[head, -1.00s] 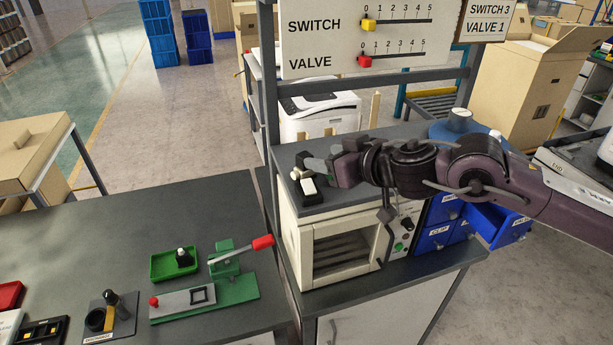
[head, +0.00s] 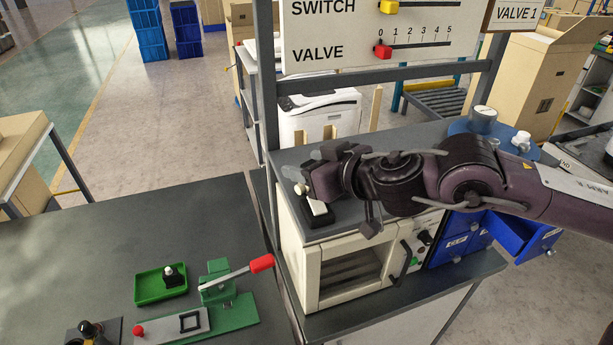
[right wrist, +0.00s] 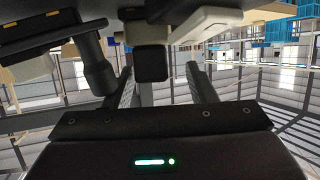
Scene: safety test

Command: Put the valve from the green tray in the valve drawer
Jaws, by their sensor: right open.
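The valve (head: 173,275), a small dark piece with a white top, stands in the green tray (head: 149,296) on the dark bench at lower left. The blue drawers are at right, and one drawer (head: 522,238) is pulled open; my right arm crosses in front of part of the unit. My right gripper (head: 312,165) is above the oven top, well right of the tray. In the right wrist view the right gripper (right wrist: 160,88) is open, with a dark block and pale part beyond its fingers. My left gripper is not in view.
A cream oven (head: 312,260) stands under my right arm. A dark block with a white lever (head: 318,208) sits on its top, close below the gripper. A green press (head: 228,308) with a red-tipped handle stands beside the tray. The bench behind the tray is clear.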

